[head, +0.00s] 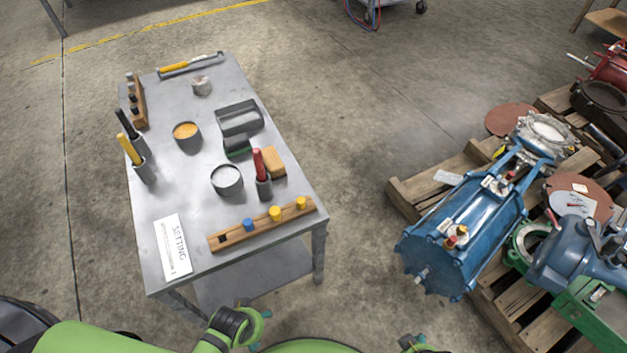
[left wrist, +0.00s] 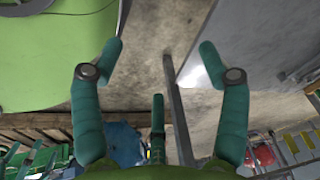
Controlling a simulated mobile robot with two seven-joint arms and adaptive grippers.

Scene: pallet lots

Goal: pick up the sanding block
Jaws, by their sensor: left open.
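Two small blocks lie on the grey metal table in the head view: a dark block with a green band (head: 236,145) beside a grey tray, and a tan block (head: 272,162) beside a red-handled tool. I cannot tell for certain which is the sanding block. My left gripper (head: 259,330) is low at the bottom edge of the head view, off the table's near end and apart from both blocks. A bit of my right arm's end (head: 420,340) shows at the bottom edge, mostly cut off.
The table (head: 205,210) also holds a grey tray (head: 240,118), round tins (head: 227,181), upright handled tools (head: 131,149), a pegged wooden rail (head: 262,226) and a paper sign (head: 172,247). Pallets with a blue machine (head: 465,230) stand right. Floor between is clear.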

